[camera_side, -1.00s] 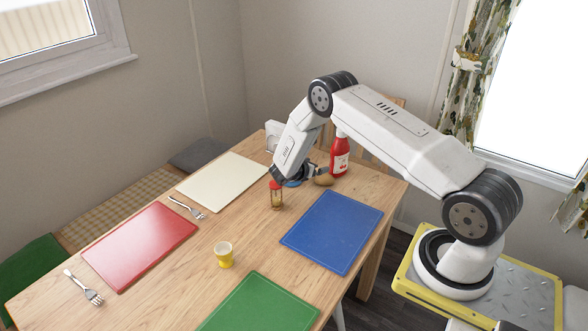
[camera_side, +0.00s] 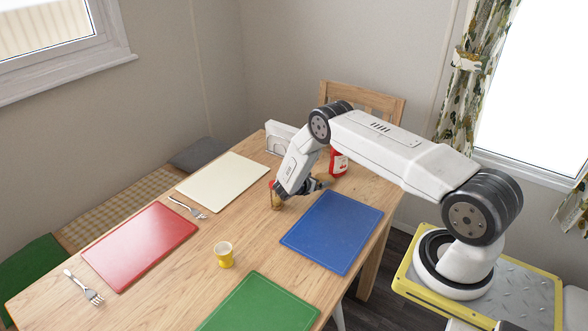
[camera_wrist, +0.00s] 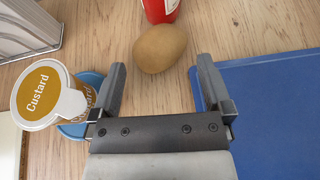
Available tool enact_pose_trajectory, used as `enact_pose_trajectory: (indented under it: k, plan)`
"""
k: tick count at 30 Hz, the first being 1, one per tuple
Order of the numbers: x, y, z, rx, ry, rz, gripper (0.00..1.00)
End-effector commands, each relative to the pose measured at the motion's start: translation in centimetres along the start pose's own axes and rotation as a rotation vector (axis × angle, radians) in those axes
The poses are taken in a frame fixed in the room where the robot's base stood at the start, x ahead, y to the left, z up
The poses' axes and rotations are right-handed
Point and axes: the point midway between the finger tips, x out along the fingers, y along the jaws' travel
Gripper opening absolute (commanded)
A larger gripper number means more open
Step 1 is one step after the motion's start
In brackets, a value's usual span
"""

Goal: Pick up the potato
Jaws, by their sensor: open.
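The potato (camera_wrist: 160,48) is brown and oval. It lies on the wooden table in the wrist view, just beyond my fingertips and centred between them. In the side view the potato is mostly hidden behind my gripper (camera_side: 316,185). In the wrist view my gripper (camera_wrist: 160,66) is open and empty, with its two fingers spread wider than the potato.
A red bottle (camera_wrist: 160,8) stands just behind the potato. A custard pot (camera_wrist: 42,95) and a blue round thing (camera_wrist: 82,127) are left of my left finger. A blue mat (camera_wrist: 275,110) lies right.

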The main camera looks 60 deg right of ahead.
Motion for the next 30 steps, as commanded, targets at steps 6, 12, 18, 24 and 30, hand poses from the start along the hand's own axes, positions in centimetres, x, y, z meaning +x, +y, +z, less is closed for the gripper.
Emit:
enact_pose_trajectory:
  k: [6, 12, 18, 24, 30]
  plan:
    - [1.7, -0.1, 0.0, 0.001, 0.000, -0.002, 1.00]
    - [4.3, -0.1, 0.0, 0.001, 0.000, -0.002, 1.00]
    - [5.9, -0.1, 0.0, 0.000, 0.001, -0.001, 1.00]
    - [6.2, -0.1, 0.0, -0.001, 0.001, 0.000, 1.00]
    - [6.1, -0.1, 0.0, -0.001, 0.000, 0.000, 1.00]
